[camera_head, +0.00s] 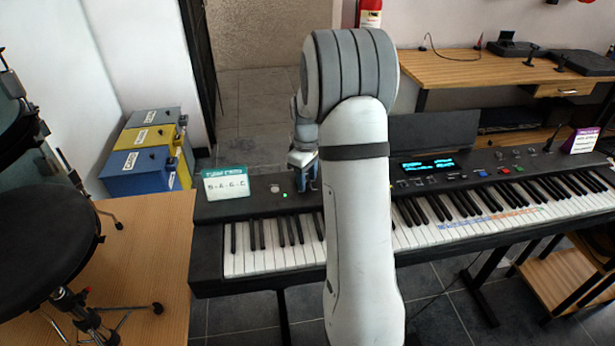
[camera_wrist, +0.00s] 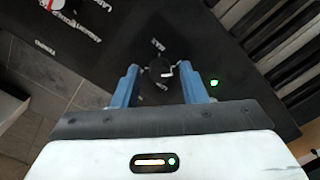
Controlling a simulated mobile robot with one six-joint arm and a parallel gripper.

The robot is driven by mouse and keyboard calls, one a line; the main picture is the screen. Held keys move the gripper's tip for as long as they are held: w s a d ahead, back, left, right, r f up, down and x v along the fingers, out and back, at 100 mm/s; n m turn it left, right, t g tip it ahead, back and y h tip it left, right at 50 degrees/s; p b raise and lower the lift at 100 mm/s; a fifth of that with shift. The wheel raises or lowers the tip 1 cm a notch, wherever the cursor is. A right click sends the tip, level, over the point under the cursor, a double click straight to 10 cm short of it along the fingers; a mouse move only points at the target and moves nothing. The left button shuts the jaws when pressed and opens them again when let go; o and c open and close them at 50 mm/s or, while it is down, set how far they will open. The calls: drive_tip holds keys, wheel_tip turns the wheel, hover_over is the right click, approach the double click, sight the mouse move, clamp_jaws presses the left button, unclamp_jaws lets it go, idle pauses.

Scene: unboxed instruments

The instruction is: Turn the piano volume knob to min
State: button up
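The black volume knob (camera_wrist: 156,70) sits on the dark piano panel in the wrist view, with a small white mark on its right side. Small white labels lie above and below it, too blurred to read. My gripper (camera_wrist: 158,76) is open, with one blue finger on each side of the knob and a visible gap to each. In the head view my gripper (camera_head: 306,178) points down over the left end of the piano (camera_head: 268,205). The knob is hidden there behind the gripper.
A white and teal card (camera_head: 227,184) stands on the panel left of my gripper. A green light (camera_wrist: 214,83) glows right of the knob. A lit display (camera_head: 429,165) and several buttons lie farther right.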

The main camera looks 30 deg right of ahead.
sight(307, 181)
drive_tip(key=shift+o, duration=0.2)
drive_tip(key=shift+r, duration=3.9)
